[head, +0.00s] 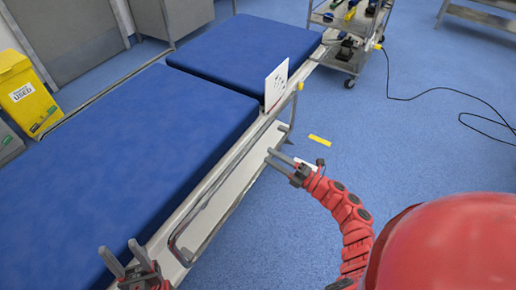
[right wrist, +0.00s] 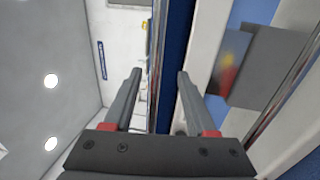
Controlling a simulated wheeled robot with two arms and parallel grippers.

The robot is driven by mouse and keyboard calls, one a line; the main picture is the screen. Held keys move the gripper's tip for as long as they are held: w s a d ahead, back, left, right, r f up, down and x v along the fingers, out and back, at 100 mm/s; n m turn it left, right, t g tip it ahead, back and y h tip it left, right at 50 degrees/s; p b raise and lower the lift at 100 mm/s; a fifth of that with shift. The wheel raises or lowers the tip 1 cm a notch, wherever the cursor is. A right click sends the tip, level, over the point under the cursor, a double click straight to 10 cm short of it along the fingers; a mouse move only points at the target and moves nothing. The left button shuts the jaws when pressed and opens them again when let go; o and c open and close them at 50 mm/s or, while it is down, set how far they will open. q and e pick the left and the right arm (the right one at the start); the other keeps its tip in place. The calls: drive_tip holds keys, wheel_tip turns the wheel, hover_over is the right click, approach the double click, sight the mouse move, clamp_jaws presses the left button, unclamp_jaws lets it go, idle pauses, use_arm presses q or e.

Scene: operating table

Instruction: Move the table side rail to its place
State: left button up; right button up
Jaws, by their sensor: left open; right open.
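The table side rail (head: 232,160) is a grey metal tube frame along the right edge of the operating table (head: 140,130), beside the blue mattress. My right gripper (head: 269,155) is open beside the far half of the rail, its fingers pointing toward it. In the right wrist view its two fingers (right wrist: 159,74) are apart, with a shiny bar and a dark blue strip running behind the gap. I cannot tell whether they touch the rail. My left gripper (head: 118,248) is open at the near end of the table, beside the mattress edge. Its lower part is cut off.
A white printed card (head: 276,85) stands at the table edge near the rail's far end. A trolley (head: 345,45) stands at the back right, with a black cable (head: 430,92) on the floor. A yellow bin (head: 27,103) is at left. The blue floor at right is mostly clear.

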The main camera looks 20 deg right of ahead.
drive_tip(key=v, duration=0.9)
